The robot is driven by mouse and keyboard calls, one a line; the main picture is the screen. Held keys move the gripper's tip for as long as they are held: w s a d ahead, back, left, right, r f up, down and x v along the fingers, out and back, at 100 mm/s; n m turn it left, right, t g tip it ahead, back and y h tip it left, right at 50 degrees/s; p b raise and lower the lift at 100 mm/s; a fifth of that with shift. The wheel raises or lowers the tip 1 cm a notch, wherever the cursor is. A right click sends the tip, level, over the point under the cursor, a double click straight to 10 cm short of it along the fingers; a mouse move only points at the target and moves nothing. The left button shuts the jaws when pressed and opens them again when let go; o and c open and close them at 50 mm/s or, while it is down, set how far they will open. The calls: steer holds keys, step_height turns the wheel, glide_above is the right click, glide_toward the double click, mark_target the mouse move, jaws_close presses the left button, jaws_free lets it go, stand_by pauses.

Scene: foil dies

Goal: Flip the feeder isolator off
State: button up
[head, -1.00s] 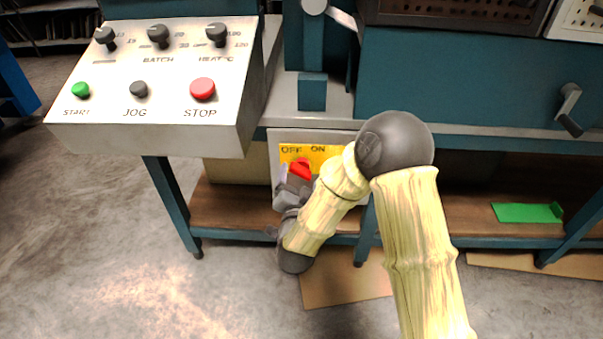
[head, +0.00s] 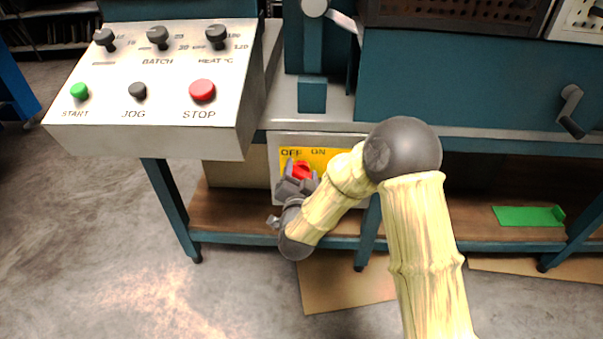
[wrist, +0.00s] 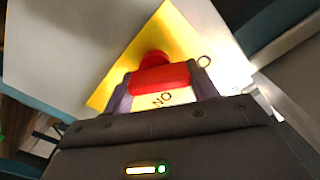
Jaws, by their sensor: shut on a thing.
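The feeder isolator is a red handle (head: 301,170) on a yellow plate (head: 338,155) marked OFF at left and ON at right, on a pale box under the bench. My gripper (head: 297,178) is at the handle, with a finger on either side of it. In the wrist view the red handle (wrist: 160,78) sits between the two grey fingers, and my gripper (wrist: 162,84) is shut on it. Part of the ON lettering shows upside down beside the handle. My wrist and fingers hide the lower part of the plate, and the handle's exact pointing is hard to tell.
A control panel (head: 150,75) with knobs and START, JOG and STOP buttons juts out at upper left. A blue bench leg (head: 173,208) stands left of my gripper. A green piece (head: 527,216) lies on the lower shelf at right.

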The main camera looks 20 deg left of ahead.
steer(key=shift+n, duration=0.4)
steer(key=n+p, duration=0.1)
steer(key=n, duration=0.2)
steer(key=shift+s+a+p, duration=0.1)
steer(key=shift+a+p, duration=0.05)
steer(key=shift+p, duration=0.2)
steer(key=shift+f+n+p, duration=0.1)
steer(key=shift+n+p, duration=0.5)
steer(key=shift+n, duration=0.9)
steer(key=o, duration=1)
steer(key=p+v, duration=0.3)
steer(key=v, duration=1.4)
steer(key=shift+s, duration=0.2)
